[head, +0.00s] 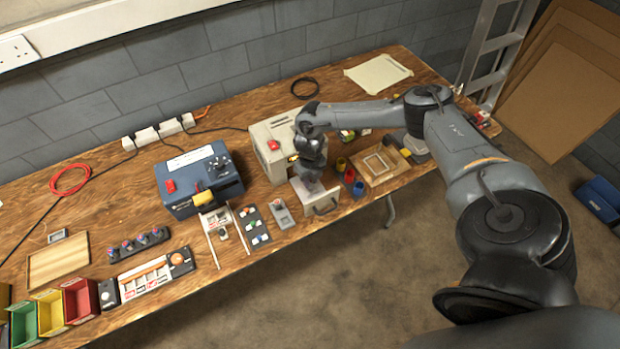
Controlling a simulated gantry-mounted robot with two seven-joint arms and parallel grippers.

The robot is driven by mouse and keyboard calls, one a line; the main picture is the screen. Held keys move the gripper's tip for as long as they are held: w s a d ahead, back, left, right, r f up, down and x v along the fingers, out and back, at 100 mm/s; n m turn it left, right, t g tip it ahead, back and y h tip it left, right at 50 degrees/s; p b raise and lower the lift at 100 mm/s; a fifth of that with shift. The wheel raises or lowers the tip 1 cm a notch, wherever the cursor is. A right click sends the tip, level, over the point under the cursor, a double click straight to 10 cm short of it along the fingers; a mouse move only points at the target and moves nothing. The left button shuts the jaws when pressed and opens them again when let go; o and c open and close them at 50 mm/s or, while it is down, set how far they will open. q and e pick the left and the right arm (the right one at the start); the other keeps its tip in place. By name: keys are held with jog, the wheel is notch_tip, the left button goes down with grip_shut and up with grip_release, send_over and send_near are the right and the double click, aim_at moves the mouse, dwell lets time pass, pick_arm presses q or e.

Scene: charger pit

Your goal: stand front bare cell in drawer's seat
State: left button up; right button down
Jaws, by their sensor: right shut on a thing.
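The drawer (326,203) is pulled out at the front of the beige charger box (262,150), near the table's front edge. It has a pale front with a handle. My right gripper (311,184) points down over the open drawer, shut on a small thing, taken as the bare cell. The cell is mostly hidden by the fingers, and I cannot tell whether it touches the drawer's floor. The seat inside the drawer is also hidden by the gripper. My left gripper is not in view.
Yellow, red and blue cups (359,189) stand close right of the drawer, beside a wooden tray (398,175). A grey switch unit (281,214) and a blue box (175,200) are to the left.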

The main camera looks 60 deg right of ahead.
jog(key=shift+f, duration=0.1)
dwell(0.3)
jog(key=shift+f, duration=0.35)
jog(key=shift+b, duration=0.3)
jog(key=shift+f, duration=0.4)
dwell(0.5)
jog(key=c, duration=1.1)
grip_release()
jog(key=shift+o, duration=1.1)
jog(key=shift+r, duration=0.2)
